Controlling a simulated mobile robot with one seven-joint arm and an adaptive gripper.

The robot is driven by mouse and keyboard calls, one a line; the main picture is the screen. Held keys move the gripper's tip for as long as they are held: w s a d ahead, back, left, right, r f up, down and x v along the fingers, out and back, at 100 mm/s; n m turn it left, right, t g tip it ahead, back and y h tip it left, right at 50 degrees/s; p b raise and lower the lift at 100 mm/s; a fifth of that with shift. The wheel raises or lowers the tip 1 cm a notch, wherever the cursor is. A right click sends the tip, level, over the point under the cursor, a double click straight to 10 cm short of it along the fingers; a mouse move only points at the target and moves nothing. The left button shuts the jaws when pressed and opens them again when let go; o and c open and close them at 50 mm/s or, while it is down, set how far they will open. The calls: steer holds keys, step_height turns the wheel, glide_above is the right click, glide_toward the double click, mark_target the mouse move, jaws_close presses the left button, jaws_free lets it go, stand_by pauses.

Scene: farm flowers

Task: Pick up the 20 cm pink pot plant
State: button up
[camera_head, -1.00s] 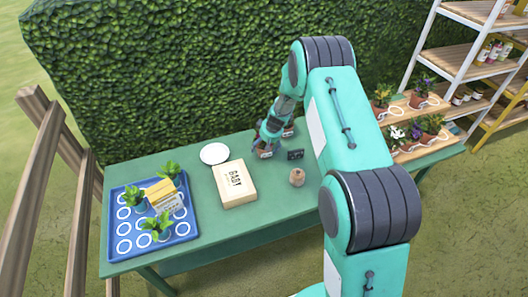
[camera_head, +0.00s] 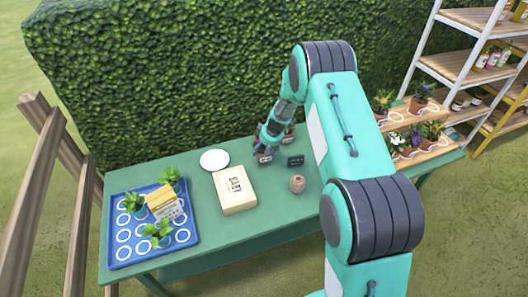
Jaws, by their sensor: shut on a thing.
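My gripper (camera_head: 269,148) is at the back of the green table (camera_head: 250,240), near the hedge. It is shut on a small pot, mostly hidden by the fingers, so its colour, plant and size cannot be told. A reddish pot (camera_head: 288,138) shows just right of the fingers. A small dark sign (camera_head: 296,161) stands on the table to the right of the gripper.
A blue tray (camera_head: 118,252) with leafy plants and a yellow-topped box is at left. A white plate (camera_head: 214,160), cream box (camera_head: 236,188) and twine ball (camera_head: 297,184) stand mid-table. The table front is clear.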

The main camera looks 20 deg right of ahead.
step_height(320, 180, up, 2)
steer(key=shift+r, duration=0.25)
steer(key=s+a+r, duration=0.1)
steer(key=s+a, duration=0.1)
steer(key=s, duration=1.3)
steer(key=shift+s+a+b, duration=0.15)
steer(key=shift+s+b, duration=0.2)
steer(key=shift+a+r, duration=0.1)
